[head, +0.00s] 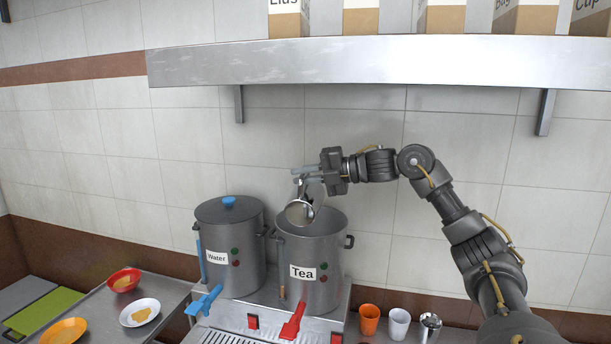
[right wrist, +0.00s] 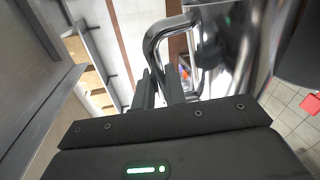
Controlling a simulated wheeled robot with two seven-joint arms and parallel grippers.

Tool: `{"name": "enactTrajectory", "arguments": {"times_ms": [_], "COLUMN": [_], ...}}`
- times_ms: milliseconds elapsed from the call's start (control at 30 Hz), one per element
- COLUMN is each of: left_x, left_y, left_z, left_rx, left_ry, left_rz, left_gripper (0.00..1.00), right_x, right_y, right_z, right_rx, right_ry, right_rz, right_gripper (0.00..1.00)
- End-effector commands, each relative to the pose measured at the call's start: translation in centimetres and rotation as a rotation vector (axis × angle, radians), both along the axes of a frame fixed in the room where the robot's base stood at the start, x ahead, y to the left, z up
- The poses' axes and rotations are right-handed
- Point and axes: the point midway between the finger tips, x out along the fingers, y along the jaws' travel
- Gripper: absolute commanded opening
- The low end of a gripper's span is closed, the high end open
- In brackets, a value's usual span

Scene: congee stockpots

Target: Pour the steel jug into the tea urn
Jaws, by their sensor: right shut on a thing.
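The steel jug (head: 301,209) is held tilted over the open top of the tea urn (head: 310,262), its mouth pointing down and toward the front left. My right gripper (head: 308,171) is shut on the jug's handle, which shows as a bent steel loop (right wrist: 170,45) between the fingers in the right wrist view. The tea urn is a steel pot with a "Tea" label and a red tap (head: 293,322). Its inside is mostly hidden, and I cannot tell whether liquid is flowing. My left gripper is out of view.
The lidded water urn (head: 230,247) with a blue tap stands left of the tea urn. An orange cup (head: 369,319), a white cup (head: 398,324) and a steel vessel (head: 429,327) stand to the right. A steel shelf (head: 380,62) with boxes hangs above. Bowls lie on the left counter.

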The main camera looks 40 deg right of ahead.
Motion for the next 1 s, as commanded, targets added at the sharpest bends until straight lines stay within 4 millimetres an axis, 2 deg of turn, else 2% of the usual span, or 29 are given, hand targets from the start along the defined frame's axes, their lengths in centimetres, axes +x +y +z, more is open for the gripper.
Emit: {"name": "enactTrajectory", "arguments": {"times_ms": [33, 200, 333, 500, 600, 700, 1000], "left_x": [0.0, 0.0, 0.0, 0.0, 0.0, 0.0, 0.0], "left_y": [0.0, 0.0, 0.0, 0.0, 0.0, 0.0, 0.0], "left_z": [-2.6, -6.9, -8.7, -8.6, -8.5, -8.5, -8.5], "left_rx": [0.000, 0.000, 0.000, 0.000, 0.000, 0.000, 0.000], "left_ry": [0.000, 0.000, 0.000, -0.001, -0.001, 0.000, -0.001], "left_rz": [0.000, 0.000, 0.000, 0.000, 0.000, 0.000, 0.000], "left_gripper": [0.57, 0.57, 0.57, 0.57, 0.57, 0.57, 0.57], "right_x": [-0.8, -5.2, -9.0, -12.5, -13.2, -13.2, -13.1], "right_y": [1.2, 6.5, 10.2, 13.3, 14.1, 14.0, 13.9], "right_z": [-1.5, -2.1, -1.7, -0.2, 0.0, 0.1, 0.2], "right_rx": [-0.073, -0.387, -0.604, -0.800, -0.886, -0.942, -1.019], "right_ry": [-0.061, -0.352, -0.595, -0.829, -0.923, -0.975, -1.053], "right_rz": [0.028, 0.163, 0.241, 0.275, 0.271, 0.259, 0.248], "right_gripper": [0.00, 0.00, 0.00, 0.00, 0.00, 0.00, 0.00]}}
